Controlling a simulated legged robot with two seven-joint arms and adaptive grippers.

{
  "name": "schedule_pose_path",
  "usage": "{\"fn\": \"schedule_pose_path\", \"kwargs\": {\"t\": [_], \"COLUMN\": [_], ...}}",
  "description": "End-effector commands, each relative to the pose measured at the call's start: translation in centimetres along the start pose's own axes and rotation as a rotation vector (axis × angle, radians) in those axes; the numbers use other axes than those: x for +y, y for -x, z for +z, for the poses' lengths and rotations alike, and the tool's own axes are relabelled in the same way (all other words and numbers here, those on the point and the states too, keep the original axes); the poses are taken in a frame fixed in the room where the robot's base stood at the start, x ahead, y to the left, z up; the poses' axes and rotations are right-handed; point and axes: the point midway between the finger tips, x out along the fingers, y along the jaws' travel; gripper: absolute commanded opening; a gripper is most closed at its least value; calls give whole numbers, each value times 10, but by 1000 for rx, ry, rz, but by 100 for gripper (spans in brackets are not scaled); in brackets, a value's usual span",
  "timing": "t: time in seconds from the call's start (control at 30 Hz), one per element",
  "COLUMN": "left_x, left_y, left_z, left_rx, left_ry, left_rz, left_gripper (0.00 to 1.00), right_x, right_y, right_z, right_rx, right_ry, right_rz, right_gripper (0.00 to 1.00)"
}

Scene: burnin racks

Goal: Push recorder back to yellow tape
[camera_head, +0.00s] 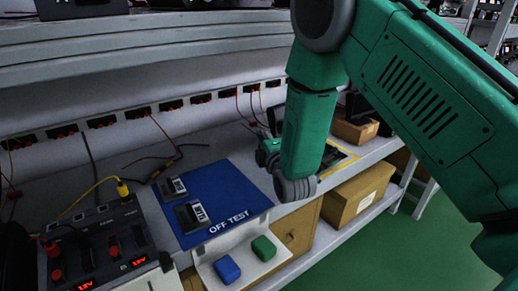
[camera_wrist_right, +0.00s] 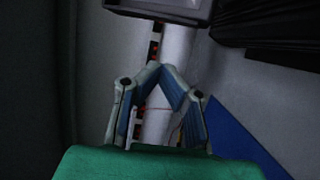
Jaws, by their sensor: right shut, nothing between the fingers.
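My right arm reaches in from the right, and its green gripper (camera_head: 266,150) is over the shelf beyond the blue mat's right side. In the wrist view the fingers (camera_wrist_right: 154,68) are shut with their tips together and nothing held. Yellow tape (camera_head: 347,161) lies on the shelf right of my wrist. A dark object, perhaps the recorder (camera_head: 331,154), shows beside the tape, mostly hidden by my arm. In the wrist view a dark box with a grey edge (camera_wrist_right: 165,9) lies beyond the fingertips. I cannot tell whether they touch. My left gripper is out of view.
A blue OFF TEST mat (camera_head: 225,190) holds two small devices (camera_head: 190,216). A power supply (camera_head: 100,245) with cables stands at left. Blue (camera_head: 227,269) and green (camera_head: 264,247) blocks sit on a front ledge. Cardboard boxes (camera_head: 358,195) are at right. The green floor is clear.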

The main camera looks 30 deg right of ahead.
Motion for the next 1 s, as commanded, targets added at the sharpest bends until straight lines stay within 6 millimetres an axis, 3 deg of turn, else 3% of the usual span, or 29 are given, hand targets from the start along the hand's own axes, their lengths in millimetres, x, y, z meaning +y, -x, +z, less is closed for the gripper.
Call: {"fn": "schedule_pose_path", "kwargs": {"t": [0.13, 0.6, 0.9, 1.0], "left_x": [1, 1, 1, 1], "left_y": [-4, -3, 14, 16], "left_z": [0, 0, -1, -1], "left_rx": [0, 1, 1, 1], "left_ry": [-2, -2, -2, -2], "left_rz": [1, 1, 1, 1], "left_gripper": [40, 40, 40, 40], "right_x": [-3, 1, -1, -3], "right_y": [-4, -4, -20, -23], "right_z": [19, 20, 88, 102], "right_rx": [-4, -6, -11, -11], "right_ry": [-7, 4, 0, -2], "right_rz": [-2, -1, -3, -4], "right_gripper": [0, 0, 0, 0]}}
